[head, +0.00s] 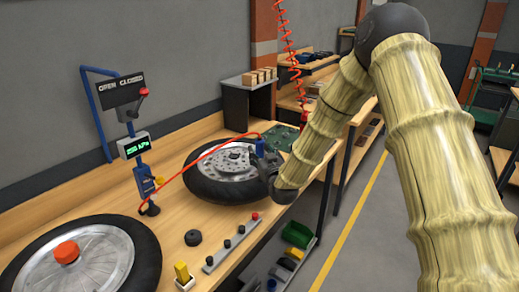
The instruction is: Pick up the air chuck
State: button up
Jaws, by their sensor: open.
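The air chuck appears to be the small blue piece (261,146) in the head view, at the end of a thin red hose. It is above the right part of the far wheel (205,180), a black tyre with a silver, holed disc. My dark gripper (262,160) reaches in from the right, low over that wheel, right at the blue piece. The gripper is open. Its fingers are small and partly hidden here, so I cannot tell whether they are around the chuck or only beside it.
The red hose arcs over the wheel from a blue post with a green-lit gauge (135,146). A nearer wheel (105,262) with an orange cap lies front left. A black puck (193,238), a yellow block (182,272) and a knobbed strip (231,243) line the bench front.

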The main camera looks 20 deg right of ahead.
aim_at(261, 149)
jog(key=w+p, duration=0.2)
jog(key=w, duration=0.1)
jog(key=shift+d, duration=0.3)
jog(key=shift+w+f, duration=0.15)
jog(key=shift+w, duration=0.55)
grip_shut()
